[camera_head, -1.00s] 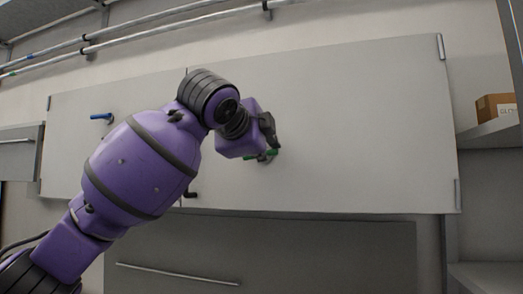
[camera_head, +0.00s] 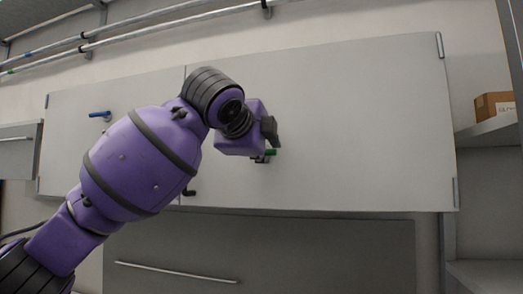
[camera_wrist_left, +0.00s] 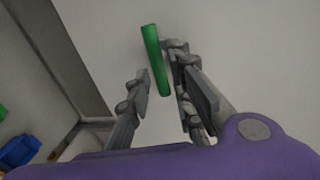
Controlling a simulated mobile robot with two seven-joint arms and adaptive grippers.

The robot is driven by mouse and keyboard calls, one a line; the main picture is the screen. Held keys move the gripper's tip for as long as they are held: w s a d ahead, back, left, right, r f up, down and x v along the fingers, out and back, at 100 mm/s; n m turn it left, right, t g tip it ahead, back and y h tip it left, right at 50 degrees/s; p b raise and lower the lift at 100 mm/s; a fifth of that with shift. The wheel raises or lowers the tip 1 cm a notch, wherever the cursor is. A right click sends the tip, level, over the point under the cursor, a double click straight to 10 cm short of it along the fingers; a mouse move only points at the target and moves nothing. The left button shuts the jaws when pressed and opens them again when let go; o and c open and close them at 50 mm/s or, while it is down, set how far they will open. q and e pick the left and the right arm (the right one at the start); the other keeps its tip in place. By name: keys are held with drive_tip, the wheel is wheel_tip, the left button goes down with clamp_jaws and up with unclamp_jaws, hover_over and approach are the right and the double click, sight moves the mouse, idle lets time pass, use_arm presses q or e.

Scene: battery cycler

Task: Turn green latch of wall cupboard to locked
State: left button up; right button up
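The green latch (camera_head: 270,153) is on the pale wall cupboard door (camera_head: 350,130), just below my left gripper (camera_head: 272,138) in the head view. The latch handle lies about level there. In the left wrist view the latch (camera_wrist_left: 155,62) is a green bar, its lower end between the two fingers of my left gripper (camera_wrist_left: 168,82). The fingers are apart. The right-hand finger is close beside the bar; I cannot tell whether it touches. The latch base is mostly hidden by the gripper. My right gripper is in neither view.
A blue latch (camera_head: 100,115) is on the left cupboard door, and a dark latch (camera_head: 189,192) is near the doors' lower edge. A drawer front (camera_head: 300,250) lies below. A cardboard box (camera_head: 495,106) stands on a shelf at right. The door's right part is clear.

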use_arm(q)
drive_tip(key=shift+o, duration=0.4)
drive_tip(key=v, duration=1.2)
